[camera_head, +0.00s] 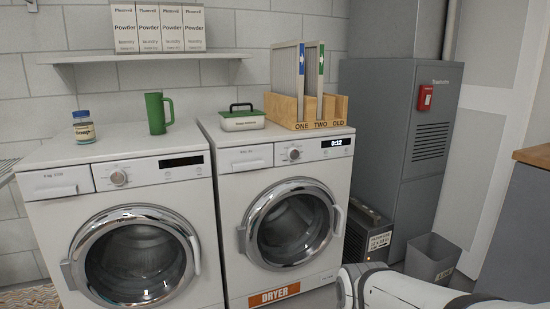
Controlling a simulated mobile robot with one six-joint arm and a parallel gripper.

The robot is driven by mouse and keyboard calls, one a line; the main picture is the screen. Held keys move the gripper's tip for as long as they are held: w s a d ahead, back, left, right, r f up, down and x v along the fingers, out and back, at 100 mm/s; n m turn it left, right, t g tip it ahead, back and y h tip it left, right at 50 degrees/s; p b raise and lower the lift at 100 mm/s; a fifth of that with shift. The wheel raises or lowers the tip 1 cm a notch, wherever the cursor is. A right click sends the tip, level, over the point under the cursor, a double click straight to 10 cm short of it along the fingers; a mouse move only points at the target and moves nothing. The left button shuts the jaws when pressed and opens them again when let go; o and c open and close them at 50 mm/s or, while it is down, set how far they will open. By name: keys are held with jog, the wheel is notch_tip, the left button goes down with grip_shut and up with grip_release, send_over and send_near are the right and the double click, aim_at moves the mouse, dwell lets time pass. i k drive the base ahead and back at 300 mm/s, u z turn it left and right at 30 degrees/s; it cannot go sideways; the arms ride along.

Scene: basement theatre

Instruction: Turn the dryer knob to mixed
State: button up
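The dryer (215,195) is the white front-loading machine on the right, with an orange DRYER label (274,295) low on its front. Its knob (294,154) is a small round silver dial on the upper panel, left of a dark display (337,143) that seems to read 0:12. The knob's setting is too small to read. The round glass door (293,225) looks shut. Part of my white arm shows at the bottom right, in front of and below the dryer, well apart from the knob. My gripper cannot be made out in this view.
A similar white washer (40,215) with its own knob (119,177) stands at left. On the dryer top are a wooden rack (340,108) with filters and a green-white box (242,120). A grey cabinet (400,130) and a bin (432,257) stand at right.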

aim_at(293, 154)
jog(key=z, duration=0.05)
jog(key=i, duration=1)
jog(key=u, duration=0.05)
